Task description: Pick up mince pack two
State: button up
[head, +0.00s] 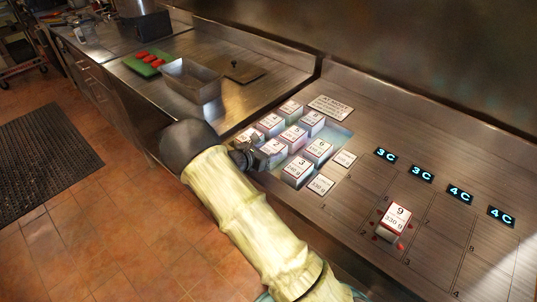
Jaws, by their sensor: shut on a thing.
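Mince pack two (274,148) is a white-topped block marked 2 in the front row of the pack group. My gripper (258,158) is dark and reaches in from the left, low against the near side of this pack. It is shut on mince pack two. The fingertips are partly hidden by the pack and the wrist. I cannot tell whether the pack is lifted off the surface.
Mince pack three (298,172) stands close on the right, with several other packs behind. Pack nine (397,215) sits alone on the marked steel counter (450,245). A steel bin (192,82) and green board (143,66) lie on the left counter.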

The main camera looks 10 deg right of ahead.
aim_at(268, 151)
notch_tip(268, 151, up, 9)
jog(key=shift+f+b, duration=0.1)
jog(key=shift+b, duration=0.3)
dwell(0.5)
